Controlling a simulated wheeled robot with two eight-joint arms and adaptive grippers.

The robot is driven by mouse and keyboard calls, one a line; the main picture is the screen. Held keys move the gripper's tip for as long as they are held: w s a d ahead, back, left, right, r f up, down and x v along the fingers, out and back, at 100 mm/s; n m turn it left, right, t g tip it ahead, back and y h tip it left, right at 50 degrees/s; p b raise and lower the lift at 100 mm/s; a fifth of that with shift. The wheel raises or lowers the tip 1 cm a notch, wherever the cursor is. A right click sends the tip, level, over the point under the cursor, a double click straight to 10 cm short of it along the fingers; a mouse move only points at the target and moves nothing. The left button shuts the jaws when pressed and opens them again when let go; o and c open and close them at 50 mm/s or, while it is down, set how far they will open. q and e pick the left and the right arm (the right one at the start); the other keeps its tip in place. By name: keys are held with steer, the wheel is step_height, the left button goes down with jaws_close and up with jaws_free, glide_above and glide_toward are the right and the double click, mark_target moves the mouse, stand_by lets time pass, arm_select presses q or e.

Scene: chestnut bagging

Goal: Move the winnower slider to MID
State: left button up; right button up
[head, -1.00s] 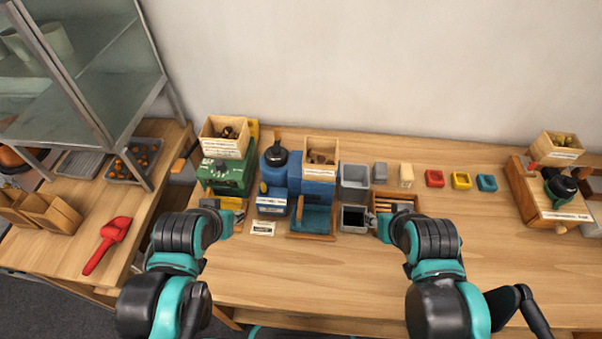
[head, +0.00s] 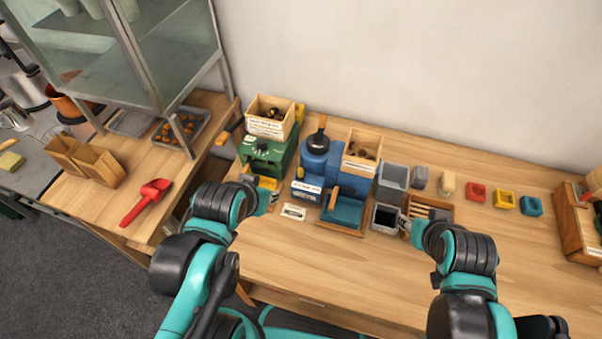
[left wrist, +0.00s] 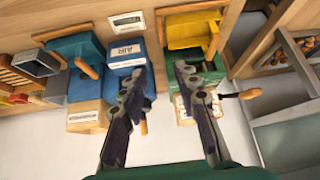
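The winnower appears to be the blue machine (head: 318,165) at the back of the bench, with a dark round cap and a wooden box on top. A white label (head: 306,188) on its front reads AIR in the left wrist view (left wrist: 125,51). The slider and its setting are too small to make out. My left gripper (head: 273,196) is in front of the green and blue machines. In the left wrist view it (left wrist: 158,68) is open and empty, one finger overlapping the blue front beside the label. My right gripper (head: 406,226) is by the grey bin; its fingers are unclear.
A green machine (head: 262,153) with a yellow tray (left wrist: 190,31) stands left of the blue one. A blue tray (head: 345,212), a grey bin (head: 384,219) and a slatted wooden tray (head: 440,208) lie to the right. The front of the bench (head: 330,270) is clear.

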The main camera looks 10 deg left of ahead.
arm_select(q)
steer(key=shift+o, duration=0.3)
steer(key=r+g+p, duration=0.1)
steer(key=g+p, duration=0.6)
steer(key=p, duration=0.1)
glide_above(301, 173)
steer(key=shift+w+a+r+n, duration=0.2)
steer(key=shift+w+a+n, duration=0.1)
steer(key=shift+n, duration=0.1)
steer(key=shift+w+d+f, duration=0.1)
steer(key=shift+f, duration=0.45)
step_height(301, 173, down, 7)
steer(key=shift+f+b, duration=0.2)
steer(key=shift+b, duration=0.75)
